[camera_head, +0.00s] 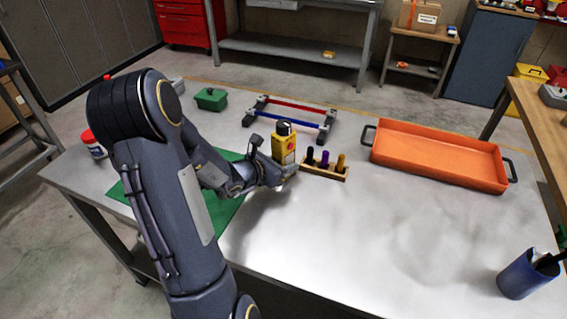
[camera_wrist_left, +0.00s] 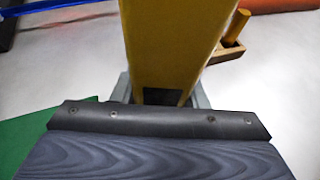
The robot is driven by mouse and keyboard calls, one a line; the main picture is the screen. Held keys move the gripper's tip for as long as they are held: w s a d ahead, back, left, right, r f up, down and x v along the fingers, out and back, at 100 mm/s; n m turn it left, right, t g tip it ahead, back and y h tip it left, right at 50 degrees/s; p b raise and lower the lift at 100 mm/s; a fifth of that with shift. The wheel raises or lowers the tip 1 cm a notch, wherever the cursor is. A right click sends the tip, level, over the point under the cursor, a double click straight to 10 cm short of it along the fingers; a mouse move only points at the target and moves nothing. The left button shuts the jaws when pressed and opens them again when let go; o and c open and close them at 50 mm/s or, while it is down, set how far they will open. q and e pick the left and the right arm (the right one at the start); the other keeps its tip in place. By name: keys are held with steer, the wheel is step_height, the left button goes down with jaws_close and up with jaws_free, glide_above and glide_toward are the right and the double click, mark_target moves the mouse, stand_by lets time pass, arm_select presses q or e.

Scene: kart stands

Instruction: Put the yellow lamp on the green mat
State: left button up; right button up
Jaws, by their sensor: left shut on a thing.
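The yellow lamp (camera_head: 284,143), with a black top, stands upright right of the green mat on the grey table. My left gripper (camera_head: 278,170) is shut on its lower part; its fingers are partly hidden. In the left wrist view the yellow lamp (camera_wrist_left: 172,45) rises large and close before the gripper (camera_wrist_left: 160,100). The green mat (camera_head: 226,210) lies flat on the table, partly covered by my left arm; its edge also shows in the left wrist view (camera_wrist_left: 40,140). I cannot tell whether the lamp touches the table. My right gripper is not in view.
A wooden holder (camera_head: 323,171) with several coloured pegs stands just right of the lamp. A red and blue stand (camera_head: 290,115) is behind it. An orange tray (camera_head: 440,152) lies at right, a blue cup (camera_head: 524,276) at front right. The front middle of the table is clear.

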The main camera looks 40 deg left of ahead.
arm_select(q)
steer(key=shift+f, duration=0.2)
steer(key=o, duration=1.2)
steer(key=shift+r, duration=0.1)
